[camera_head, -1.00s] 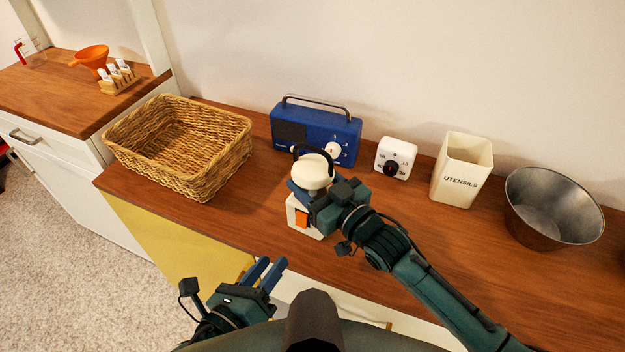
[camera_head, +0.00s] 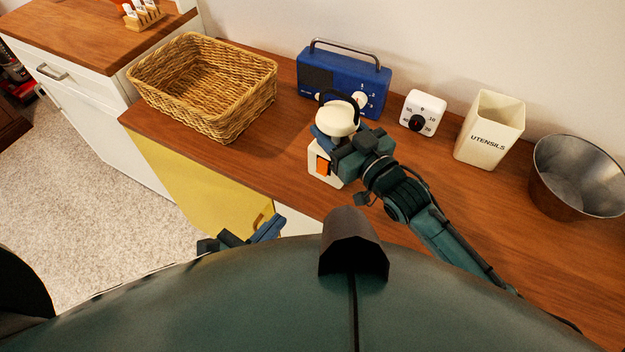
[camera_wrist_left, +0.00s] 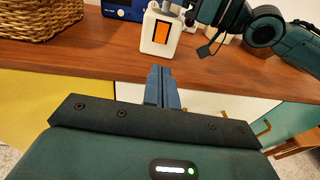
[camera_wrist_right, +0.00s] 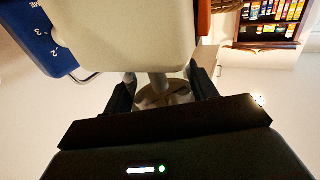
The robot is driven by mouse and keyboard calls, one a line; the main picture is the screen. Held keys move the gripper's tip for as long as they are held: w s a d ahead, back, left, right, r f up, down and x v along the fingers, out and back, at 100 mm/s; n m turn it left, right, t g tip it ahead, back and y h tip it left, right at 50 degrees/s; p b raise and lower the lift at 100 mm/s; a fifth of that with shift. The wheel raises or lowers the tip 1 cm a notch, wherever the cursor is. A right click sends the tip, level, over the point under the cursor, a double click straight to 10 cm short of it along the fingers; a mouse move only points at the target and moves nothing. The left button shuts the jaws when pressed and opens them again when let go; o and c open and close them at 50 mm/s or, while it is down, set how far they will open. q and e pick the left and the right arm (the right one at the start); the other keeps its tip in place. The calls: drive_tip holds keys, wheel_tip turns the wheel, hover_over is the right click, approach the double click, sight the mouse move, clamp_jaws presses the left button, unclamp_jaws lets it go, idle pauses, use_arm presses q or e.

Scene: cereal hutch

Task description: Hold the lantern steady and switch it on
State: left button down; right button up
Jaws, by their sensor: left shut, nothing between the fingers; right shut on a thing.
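The lantern (camera_head: 338,118) stands on the wooden counter, with a cream cap, a dark carrying handle and a white base. An orange switch (camera_head: 323,165) is on the front of its base. My right gripper (camera_head: 332,138) is shut on the lantern's narrow middle, below the cap. In the right wrist view the fingers (camera_wrist_right: 162,88) flank its thin posts. My left gripper (camera_head: 268,228) is shut and empty, in front of the counter edge and partly hidden by my body. In the left wrist view its fingertips (camera_wrist_left: 161,75) are below and apart from the orange switch (camera_wrist_left: 161,35).
A blue radio (camera_head: 343,82) stands close behind the lantern. A wicker basket (camera_head: 205,90) is to the left. A white timer (camera_head: 422,113), a utensils holder (camera_head: 489,130) and a metal bowl (camera_head: 578,177) stand to the right. The counter between basket and lantern is clear.

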sight(321, 174)
use_arm(q)
drive_tip(key=x, duration=1.2)
drive_tip(key=shift+w+d, duration=0.2)
drive_tip(key=shift+w, duration=0.15)
drive_tip(key=shift+w+d+f, duration=0.1)
drive_tip(key=shift+w+d, duration=0.05)
drive_tip(key=shift+w, duration=0.05)
drive_tip(key=s+a, duration=0.3)
drive_tip(key=s, duration=0.3)
drive_tip(key=s+a+f, duration=0.1)
drive_tip(key=s+a, duration=0.2)
drive_tip(key=s, duration=0.3)
drive_tip(key=shift+s+a+f, duration=0.2)
drive_tip(key=shift+a+f, duration=0.1)
drive_tip(key=shift+f, duration=0.05)
use_arm(e)
drive_tip(key=o, duration=1.3)
drive_tip(key=shift+o, duration=0.2)
